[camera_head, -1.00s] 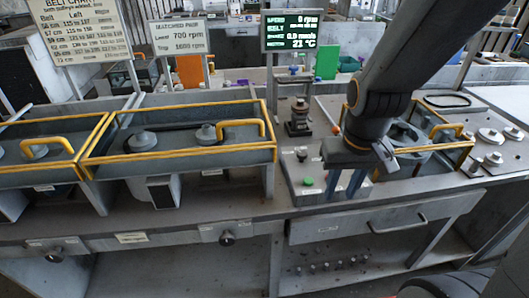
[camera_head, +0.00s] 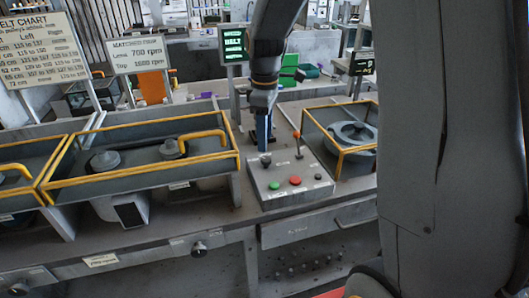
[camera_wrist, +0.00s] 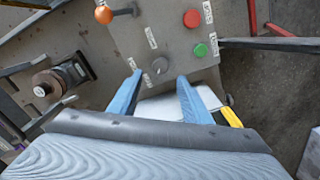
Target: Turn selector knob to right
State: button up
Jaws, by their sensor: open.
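The grey control panel (camera_head: 285,195) sits on the bench, with a green button (camera_head: 274,186), a red button (camera_head: 295,181) and an orange-topped lever (camera_head: 297,135). The small grey knob (camera_wrist: 160,66) shows in the wrist view between my fingertips, and in the head view it (camera_head: 265,160) stands at the panel's back left. My gripper (camera_head: 264,148) points down over it with blue fingers. In the wrist view my gripper (camera_wrist: 160,76) is open, one finger on each side of the knob. I cannot tell whether either finger touches it. The knob's pointing direction is too small to read.
The lever's orange ball (camera_wrist: 104,14) rises from the panel near my gripper. A yellow-railed tray (camera_head: 150,180) stands left of the panel, and a yellow-framed bay (camera_head: 345,145) stands right. A dark round-topped device (camera_wrist: 48,84) lies at left in the wrist view.

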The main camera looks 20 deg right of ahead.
aim_at(266, 158)
jog(key=shift+f+p, duration=0.7)
jog(key=shift+f, duration=2.45)
jog(key=c, duration=1)
jog(key=shift+c, duration=0.2)
jog(key=shift+m, duration=0.4)
jog(key=m+p, duration=0.1)
jog(key=m, duration=0.4)
jog(key=shift+m, duration=0.3)
jog(key=m+p, duration=0.1)
jog(key=m, duration=0.4)
jog(key=shift+w+d, duration=0.1)
jog(key=shift+d, duration=0.05)
jog(key=shift+m, duration=0.3)
